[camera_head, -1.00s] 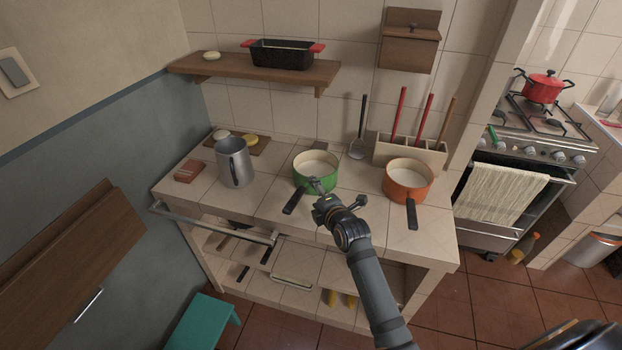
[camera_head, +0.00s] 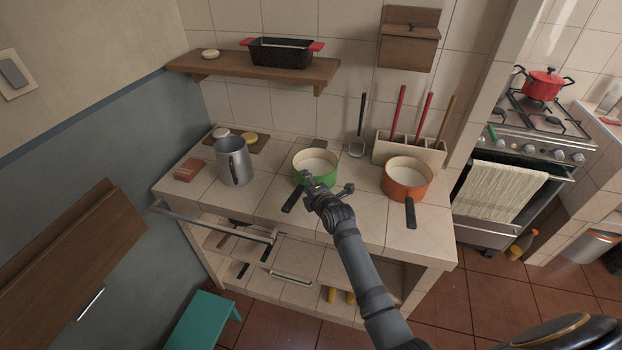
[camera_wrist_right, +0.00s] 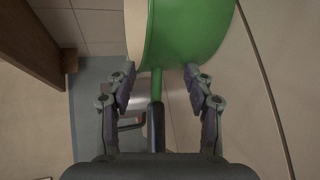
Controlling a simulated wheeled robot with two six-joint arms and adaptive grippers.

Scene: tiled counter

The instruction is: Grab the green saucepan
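The green saucepan (camera_head: 316,165) stands on the tiled counter, cream inside, with its black handle (camera_head: 293,199) pointing toward the front left. My right gripper (camera_head: 308,180) is over the near side of the pan, at the base of the handle, and hides part of the rim. In the right wrist view the saucepan (camera_wrist_right: 190,30) fills the top, and its handle (camera_wrist_right: 156,125) runs between the two fingers. The fingers (camera_wrist_right: 157,75) are spread apart, with a gap on both sides of the handle. My left gripper is not in view.
An orange saucepan (camera_head: 408,178) stands to the right and a grey metal jug (camera_head: 233,162) to the left. A utensil holder (camera_head: 408,150) is behind. A wooden shelf (camera_head: 255,70) hangs above. Bare tiles lie between the jug and the green pan.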

